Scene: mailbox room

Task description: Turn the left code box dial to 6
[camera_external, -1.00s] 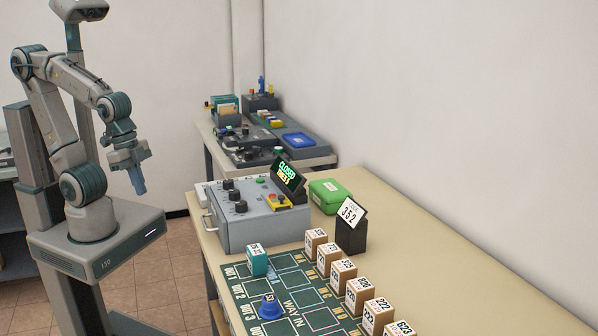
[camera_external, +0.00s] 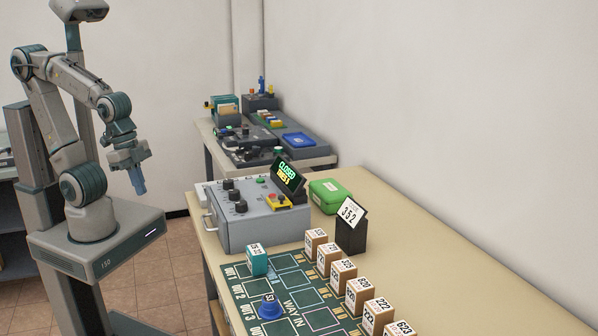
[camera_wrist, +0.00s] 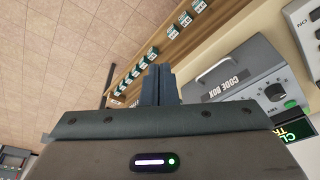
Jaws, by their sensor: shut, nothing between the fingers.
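The grey code box (camera_external: 262,228) stands on the near table, with a handle on its left side. The nearest in the picture is one dial (camera_external: 241,206). In the wrist view the code box (camera_wrist: 243,73) is at the right, lettered CODE BOX, with a dial (camera_wrist: 275,92) in sight. My gripper (camera_external: 140,188) is shut and empty, pointing down in the air left of the table. Its fingers show in the wrist view (camera_wrist: 160,84).
A lit display (camera_external: 288,177) reading CLOSED stands behind the box, beside a green case (camera_external: 328,195). A 352 sign (camera_external: 351,212), numbered blocks (camera_external: 342,273) and a blue piece (camera_external: 270,307) are on the near table. A second table stands behind.

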